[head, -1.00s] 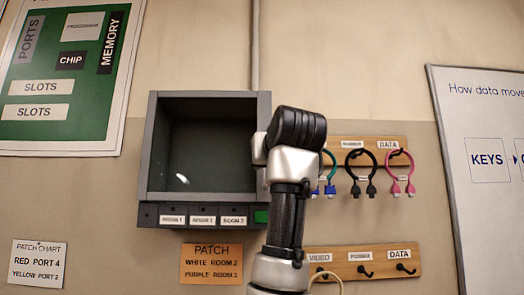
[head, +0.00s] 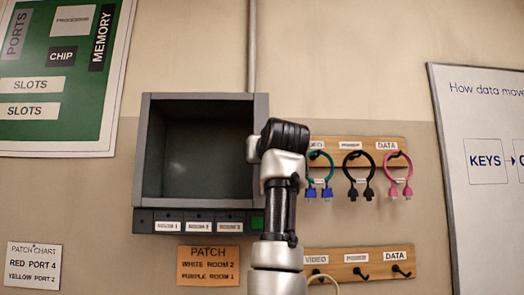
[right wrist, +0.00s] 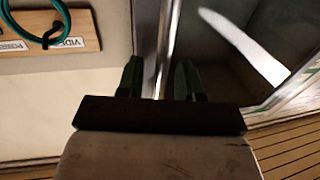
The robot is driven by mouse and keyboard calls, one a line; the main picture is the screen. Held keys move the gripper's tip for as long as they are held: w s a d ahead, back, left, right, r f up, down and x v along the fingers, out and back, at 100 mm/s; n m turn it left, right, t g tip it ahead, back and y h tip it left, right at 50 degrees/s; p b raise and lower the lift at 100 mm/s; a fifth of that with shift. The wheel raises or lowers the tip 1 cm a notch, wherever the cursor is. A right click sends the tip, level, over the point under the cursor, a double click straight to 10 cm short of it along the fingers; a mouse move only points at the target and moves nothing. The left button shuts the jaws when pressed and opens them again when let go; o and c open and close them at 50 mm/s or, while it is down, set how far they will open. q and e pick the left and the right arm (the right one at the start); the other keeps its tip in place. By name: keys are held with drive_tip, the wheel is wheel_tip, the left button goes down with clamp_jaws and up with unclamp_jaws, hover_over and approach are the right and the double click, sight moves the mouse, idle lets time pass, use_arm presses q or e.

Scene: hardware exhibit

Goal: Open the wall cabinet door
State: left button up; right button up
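The wall cabinet (head: 148,165) is a grey box with a dark front, left of centre in the head view. Its door looks closed or nearly so; I cannot tell exactly. My right arm covers its right edge, and the gripper is hidden behind the wrist there. In the right wrist view the fingers of my right gripper (right wrist: 160,82) stand close together, one on each side of a bright vertical bar (right wrist: 166,35) at the cabinet's edge. I cannot tell whether they press on it. A white reflection shows on the dark glass (right wrist: 215,60). My left gripper is not in view.
Right of the cabinet, a wooden rack (head: 370,148) holds looped cables, close to my right arm. A second hook board (head: 375,272) is below. A whiteboard (head: 450,200) stands right.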

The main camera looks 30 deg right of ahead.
drive_tip(key=shift+w, duration=0.1)
clamp_jaws()
idle(0.4)
